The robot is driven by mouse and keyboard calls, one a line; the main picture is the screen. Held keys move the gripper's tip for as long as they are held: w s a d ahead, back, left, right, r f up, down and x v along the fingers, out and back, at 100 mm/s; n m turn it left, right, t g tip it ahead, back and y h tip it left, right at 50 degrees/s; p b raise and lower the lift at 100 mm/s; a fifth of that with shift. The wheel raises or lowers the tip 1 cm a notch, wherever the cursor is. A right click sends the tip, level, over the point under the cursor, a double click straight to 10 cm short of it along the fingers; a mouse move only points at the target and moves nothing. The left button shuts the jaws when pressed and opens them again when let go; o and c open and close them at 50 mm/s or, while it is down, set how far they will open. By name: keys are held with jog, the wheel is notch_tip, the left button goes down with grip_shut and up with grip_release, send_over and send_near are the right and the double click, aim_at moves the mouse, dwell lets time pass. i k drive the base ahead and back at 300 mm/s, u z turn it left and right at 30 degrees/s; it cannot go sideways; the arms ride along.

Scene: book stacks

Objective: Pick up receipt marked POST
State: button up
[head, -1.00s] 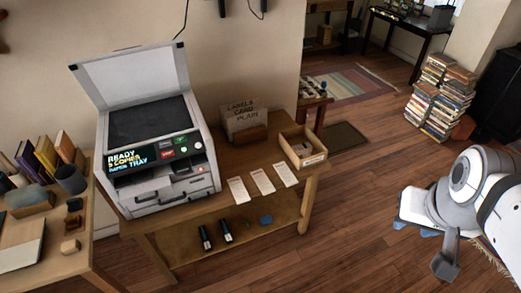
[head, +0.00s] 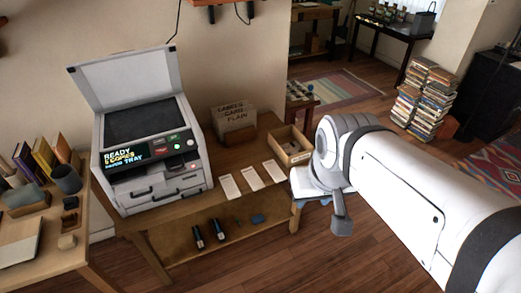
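A copier (head: 150,150) with a raised lid stands left of the slips. A card holder (head: 236,125) and an open wooden box (head: 288,148) stand behind them. Dark bottles (head: 197,236) lie on the lower shelf. A desk (head: 75,262) with books is at left.

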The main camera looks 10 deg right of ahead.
aim_at(276, 173)
jog(key=z, duration=0.05)
jog(key=i, duration=1)
jog(key=u, duration=0.05)
